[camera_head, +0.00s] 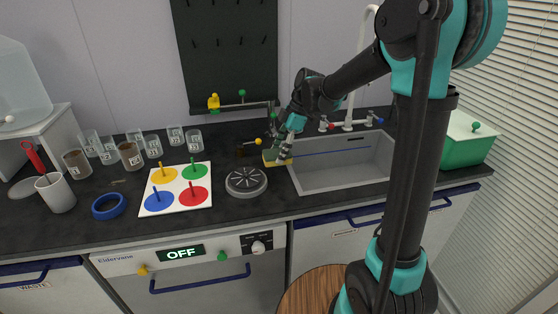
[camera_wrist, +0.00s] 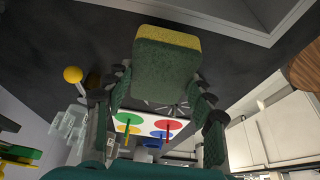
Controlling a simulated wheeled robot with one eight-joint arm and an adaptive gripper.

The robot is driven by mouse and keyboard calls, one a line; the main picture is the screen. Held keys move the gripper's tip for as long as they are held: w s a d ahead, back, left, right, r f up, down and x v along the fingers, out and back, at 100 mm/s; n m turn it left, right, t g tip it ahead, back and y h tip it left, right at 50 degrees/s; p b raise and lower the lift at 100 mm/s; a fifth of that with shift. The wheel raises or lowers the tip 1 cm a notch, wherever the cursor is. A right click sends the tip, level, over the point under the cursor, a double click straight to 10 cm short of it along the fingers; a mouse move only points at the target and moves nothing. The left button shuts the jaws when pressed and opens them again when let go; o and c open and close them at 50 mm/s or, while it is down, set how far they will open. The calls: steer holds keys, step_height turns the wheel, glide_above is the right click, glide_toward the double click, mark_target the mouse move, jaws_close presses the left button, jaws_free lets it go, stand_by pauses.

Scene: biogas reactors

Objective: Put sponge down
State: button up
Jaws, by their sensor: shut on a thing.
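The sponge (camera_head: 270,156) is yellow with a dark green scouring side. It sits between the fingers of my gripper (camera_head: 284,147), just left of the sink (camera_head: 340,165) at the counter's back half. In the wrist view the sponge (camera_wrist: 166,62) fills the upper middle, green face towards the camera and yellow edge at the top. My gripper's fingers (camera_wrist: 162,92) are shut on it from both sides. I cannot tell whether the sponge touches the dark counter.
A round grey burner-like disc (camera_head: 246,181) and a white board with coloured discs (camera_head: 178,188) lie to the left. Several labelled beakers (camera_head: 152,147) stand farther left. A tap (camera_head: 349,113) rises behind the sink, and a green tub (camera_head: 462,146) stands right of it.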

steer(key=shift+f, duration=1.9)
steer(key=shift+f, duration=0.1)
steer(key=o, duration=1.1)
steer(key=v, duration=1.2)
